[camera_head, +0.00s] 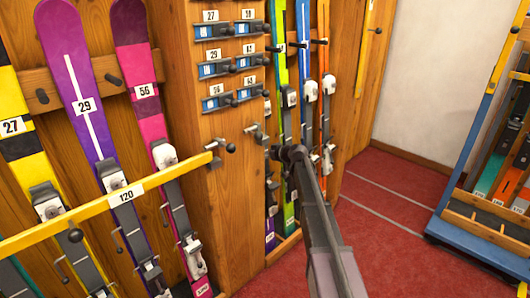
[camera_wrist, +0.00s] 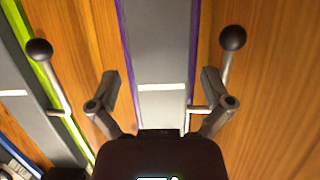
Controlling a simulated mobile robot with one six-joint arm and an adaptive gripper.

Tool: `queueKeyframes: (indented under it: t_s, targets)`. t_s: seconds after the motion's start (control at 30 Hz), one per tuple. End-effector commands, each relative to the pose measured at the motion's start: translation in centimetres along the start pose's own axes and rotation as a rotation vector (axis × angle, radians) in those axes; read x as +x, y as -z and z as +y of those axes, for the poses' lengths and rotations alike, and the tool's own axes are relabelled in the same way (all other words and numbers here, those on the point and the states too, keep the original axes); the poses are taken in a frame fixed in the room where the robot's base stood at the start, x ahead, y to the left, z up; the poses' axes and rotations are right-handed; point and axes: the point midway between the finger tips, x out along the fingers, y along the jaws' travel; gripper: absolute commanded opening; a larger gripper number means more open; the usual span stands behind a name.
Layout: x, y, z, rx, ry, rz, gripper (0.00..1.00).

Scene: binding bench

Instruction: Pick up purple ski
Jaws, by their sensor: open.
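A long purple ski (camera_head: 72,75) with a white stripe and a "29" label leans upright against the wooden rack at the left in the head view. Its binding sits lower, behind a yellow bar. My gripper (camera_head: 276,152) is well to its right in the head view, by the right-hand bay of skis. In the wrist view, a grey binding plate with purple edges (camera_wrist: 162,45) lies ahead, between the spread fingers of my gripper (camera_wrist: 160,88). I cannot tell whether this is the "29" ski. Nothing is held.
A pink ski (camera_head: 135,60) stands beside the purple one. The yellow bar (camera_head: 165,178) crosses the left bay. Black-knobbed pegs (camera_wrist: 232,40) flank the plate. A yellow-green-edged ski (camera_wrist: 40,70) is on its left. A blue-framed rack (camera_head: 455,232) stands right; red floor is clear between.

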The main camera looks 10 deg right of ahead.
Motion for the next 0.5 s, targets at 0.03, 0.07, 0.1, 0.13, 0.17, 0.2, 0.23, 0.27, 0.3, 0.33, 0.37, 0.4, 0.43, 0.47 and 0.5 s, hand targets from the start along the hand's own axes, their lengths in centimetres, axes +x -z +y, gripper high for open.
queueKeyframes:
  t_s: [0.03, 0.07, 0.1, 0.13, 0.17, 0.2, 0.23, 0.27, 0.3, 0.33, 0.37, 0.4, 0.43, 0.47, 0.5]
  targets:
    - [-0.01, 0.02, 0.0, 0.0, 0.0, 0.0, 1.0]
    - [-0.03, 0.02, -0.01, 0.0, 0.0, 0.0, 1.0]
    - [-0.04, 0.02, -0.01, 0.0, 0.0, 0.0, 1.0]
    - [-0.04, 0.02, -0.01, 0.0, 0.0, 0.0, 1.0]
    - [-0.05, 0.02, -0.01, 0.0, 0.0, 0.0, 1.0]
    - [-0.05, 0.02, 0.0, 0.0, 0.0, 0.0, 1.0]
    - [-0.05, 0.02, 0.0, 0.0, 0.0, 0.0, 1.0]
    - [-0.05, 0.02, 0.0, 0.0, 0.0, 0.0, 1.0]
    - [-0.05, 0.02, 0.0, 0.0, 0.0, 0.0, 1.0]
    - [-0.06, 0.02, 0.0, 0.0, 0.0, 0.0, 1.0]
    - [-0.06, 0.02, 0.0, 0.0, 0.0, 0.0, 1.0]
    - [-0.06, 0.01, 0.01, 0.0, 0.0, 0.0, 1.0]
    - [-0.06, 0.01, 0.01, 0.0, 0.0, 0.0, 1.0]
    - [-0.06, 0.01, 0.01, 0.0, 0.0, 0.0, 1.0]
    - [-0.06, 0.01, 0.02, 0.0, 0.0, 0.0, 0.91]
